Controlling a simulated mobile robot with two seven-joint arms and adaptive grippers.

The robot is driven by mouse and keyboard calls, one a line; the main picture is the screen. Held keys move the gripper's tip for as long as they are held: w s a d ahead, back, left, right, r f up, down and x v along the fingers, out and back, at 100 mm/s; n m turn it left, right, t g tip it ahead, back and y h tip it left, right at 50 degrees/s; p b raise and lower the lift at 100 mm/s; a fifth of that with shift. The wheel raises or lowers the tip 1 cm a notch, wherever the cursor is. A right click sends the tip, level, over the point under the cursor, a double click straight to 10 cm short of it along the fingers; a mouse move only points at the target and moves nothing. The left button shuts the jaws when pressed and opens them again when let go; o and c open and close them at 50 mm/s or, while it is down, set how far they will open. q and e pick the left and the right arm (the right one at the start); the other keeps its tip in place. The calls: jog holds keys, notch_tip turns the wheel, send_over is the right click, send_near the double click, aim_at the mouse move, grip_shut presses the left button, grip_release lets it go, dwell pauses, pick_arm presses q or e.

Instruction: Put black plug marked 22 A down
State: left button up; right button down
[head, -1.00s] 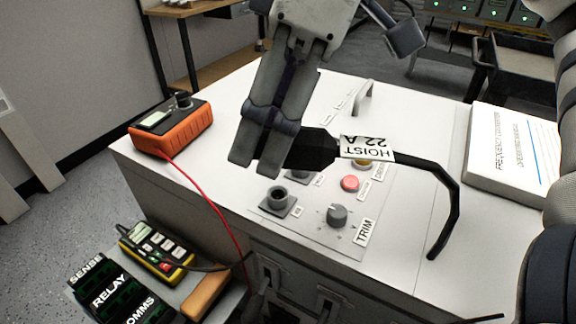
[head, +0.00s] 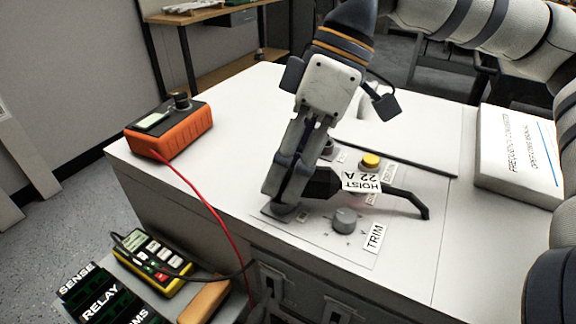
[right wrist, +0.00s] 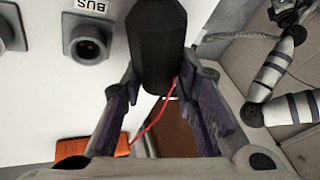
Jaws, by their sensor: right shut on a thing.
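My right gripper (head: 285,192) is shut on the black plug (head: 322,182), whose white label (head: 362,182) reads HOIST 22 A. The plug lies sideways in the head view, low over the control panel; I cannot tell if it touches the panel. Its short black cable (head: 408,200) reaches right over the white top. In the right wrist view the plug (right wrist: 160,50) sits between the fingers (right wrist: 158,98). A round dark socket (right wrist: 88,42) beside a BUS label shows to its left there. My left gripper is not in view.
The panel holds a grey TRIM knob (head: 344,220) and a yellow button (head: 370,160). An orange meter (head: 170,130) with a red lead stands at the left of the white top (head: 250,110). A thick manual (head: 520,150) lies at the right. A yellow handheld tester (head: 155,262) sits lower left.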

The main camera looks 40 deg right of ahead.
jog(key=shift+f, duration=0.2)
jog(key=c, duration=1.3)
grip_release()
